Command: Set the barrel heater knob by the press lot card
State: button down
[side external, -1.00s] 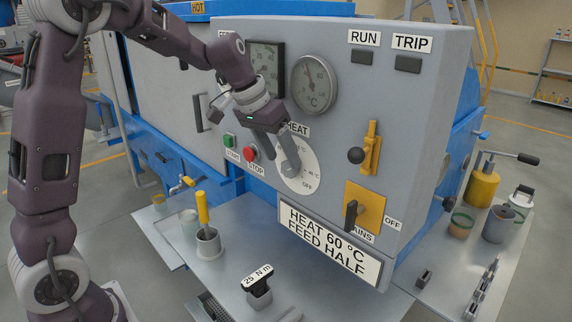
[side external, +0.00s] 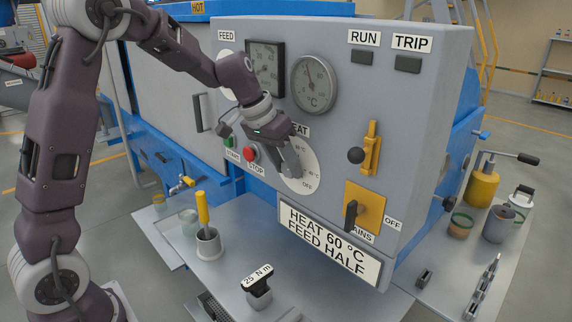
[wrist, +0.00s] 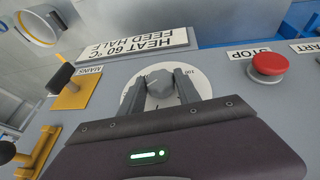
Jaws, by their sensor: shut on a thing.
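The white heat dial (side external: 311,170) is on the grey panel under a HEAT label, with OFF at its lower right. My gripper (side external: 290,168) is at the dial and hides its left part and the knob in the side view. In the wrist view the grey knob (wrist: 160,83) sits between the fingers of my gripper (wrist: 165,85), which is shut on it. The dial face (wrist: 128,98) shows around it; the pointer's exact setting cannot be read. The lot card (side external: 330,245) reads HEAT 60 °C, FEED HALF. It is upside down in the wrist view (wrist: 140,45).
The red STOP button (side external: 250,154) is just left of my gripper. A yellow mains switch (side external: 365,208) and a yellow lever with a black ball (side external: 370,148) are to the right. A °C gauge (side external: 313,85) is above. A bench (side external: 235,270) with cups and tools lies below.

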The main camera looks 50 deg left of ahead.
jog(key=shift+a, duration=0.1)
jog(key=h, duration=0.2)
jog(key=shift+a+f+n+h, duration=0.1)
jog(key=shift+a+n+h, duration=0.1)
jog(key=shift+n+h, duration=0.15)
jog(key=shift+a+f+n+h, duration=0.1)
jog(key=shift+n+h, duration=0.35)
jog(key=shift+h, duration=1.7)
jog(key=c, duration=0.9)
grip_release()
jog(key=shift+o, duration=0.2)
